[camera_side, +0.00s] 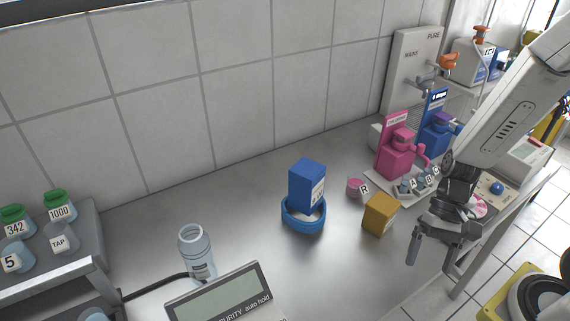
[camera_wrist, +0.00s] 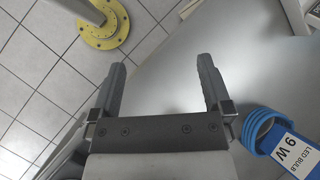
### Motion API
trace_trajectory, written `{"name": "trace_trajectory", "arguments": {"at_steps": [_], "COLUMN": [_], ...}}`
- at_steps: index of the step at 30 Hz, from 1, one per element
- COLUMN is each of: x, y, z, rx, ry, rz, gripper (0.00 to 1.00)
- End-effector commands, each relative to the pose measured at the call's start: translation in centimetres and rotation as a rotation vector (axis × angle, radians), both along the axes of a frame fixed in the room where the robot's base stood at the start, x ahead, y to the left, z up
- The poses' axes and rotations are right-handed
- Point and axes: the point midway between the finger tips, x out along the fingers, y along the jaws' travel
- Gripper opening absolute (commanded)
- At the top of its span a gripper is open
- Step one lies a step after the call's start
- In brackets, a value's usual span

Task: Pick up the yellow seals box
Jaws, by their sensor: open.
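The yellow seals box (camera_side: 379,214) stands on the steel bench, right of the blue ring and near the bench's front edge. It does not show in the wrist view. My gripper (camera_side: 429,252) is open and empty, to the right of the yellow box and apart from it. In the wrist view my gripper's two fingers (camera_wrist: 163,85) are spread wide with nothing between them, over the bench edge and floor.
A blue box (camera_side: 306,186) stands in a blue ring (camera_side: 303,216); the box also shows in the wrist view (camera_wrist: 297,153). A pink cup (camera_side: 355,186) is behind the yellow box. Pink (camera_side: 396,160) and blue dispensers (camera_side: 437,138) stand behind my arm. Bare bench lies left of the ring.

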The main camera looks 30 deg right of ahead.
Motion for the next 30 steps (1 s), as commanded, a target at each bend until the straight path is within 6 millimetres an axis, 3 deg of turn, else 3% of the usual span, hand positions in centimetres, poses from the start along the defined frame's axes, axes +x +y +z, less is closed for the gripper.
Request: {"name": "trace_trajectory", "arguments": {"at_steps": [8,16,23,30], "x": [0.3,4.4,8.5,11.2], "y": [3.4,4.0,1.1,-4.6], "z": [0.7,1.8,1.7,0.0], "rx": [0.362,0.723,1.005,1.227], "ry": [0.238,0.324,0.275,0.102], "rz": [-0.357,-0.742,-1.097,-1.478], "gripper": [1.00,1.00,1.00,1.00]}}
